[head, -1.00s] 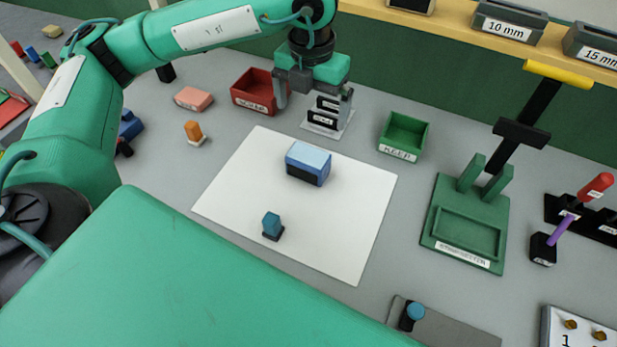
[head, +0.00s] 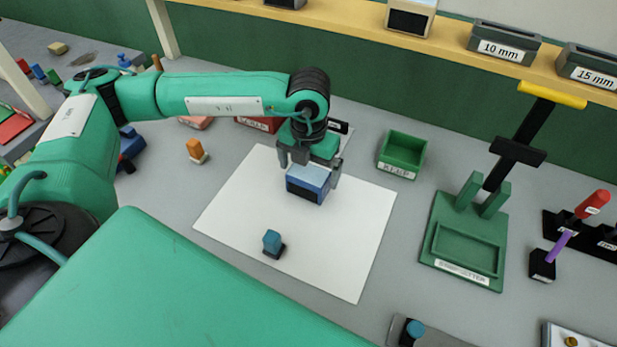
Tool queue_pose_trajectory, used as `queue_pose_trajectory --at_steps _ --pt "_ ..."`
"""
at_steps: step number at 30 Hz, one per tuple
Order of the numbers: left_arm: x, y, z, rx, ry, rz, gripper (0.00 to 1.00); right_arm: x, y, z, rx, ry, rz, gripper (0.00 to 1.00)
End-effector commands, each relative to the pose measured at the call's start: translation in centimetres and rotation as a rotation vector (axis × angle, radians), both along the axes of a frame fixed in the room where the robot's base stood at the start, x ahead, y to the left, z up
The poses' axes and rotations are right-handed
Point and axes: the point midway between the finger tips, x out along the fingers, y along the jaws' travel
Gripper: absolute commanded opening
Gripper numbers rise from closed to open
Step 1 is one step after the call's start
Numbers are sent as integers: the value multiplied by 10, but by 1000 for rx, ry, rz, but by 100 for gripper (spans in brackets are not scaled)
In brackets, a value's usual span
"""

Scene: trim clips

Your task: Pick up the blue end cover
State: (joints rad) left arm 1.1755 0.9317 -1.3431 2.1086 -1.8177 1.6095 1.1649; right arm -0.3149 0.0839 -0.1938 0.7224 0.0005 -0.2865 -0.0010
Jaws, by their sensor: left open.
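A larger blue block (head: 305,188), which looks like the blue end cover, sits on the white sheet (head: 240,218). It has a lighter blue top and a dark front face. My left gripper (head: 311,168) is open above it, with one finger toward its left side and one by its right side. The gripper hides part of the block's top and back; I cannot tell whether the fingers touch it. A smaller teal-blue piece (head: 272,240) on a dark base stands nearer on the same sheet. My right gripper is not in view.
A green bin (head: 402,152) stands right of the sheet, beside a green fixture (head: 468,240) with upright posts. A red bin (head: 258,125) is partly behind my left arm. An orange piece (head: 195,149) stands to the left. The sheet's right part is clear.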

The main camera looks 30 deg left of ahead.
Motion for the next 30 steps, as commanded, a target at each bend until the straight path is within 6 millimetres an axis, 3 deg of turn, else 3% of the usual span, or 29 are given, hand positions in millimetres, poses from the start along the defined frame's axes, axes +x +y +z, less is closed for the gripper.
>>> queue_pose_trajectory --at_steps 6,13,20,30 --pt "0 1 -23 0 1 0 100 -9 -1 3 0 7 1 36" --pt "0 1 -25 -1 -1 -1 100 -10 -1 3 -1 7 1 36" --pt "0 1 -25 -1 -1 0 57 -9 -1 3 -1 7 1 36" --pt "0 1 -21 -1 -2 0 56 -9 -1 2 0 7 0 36"
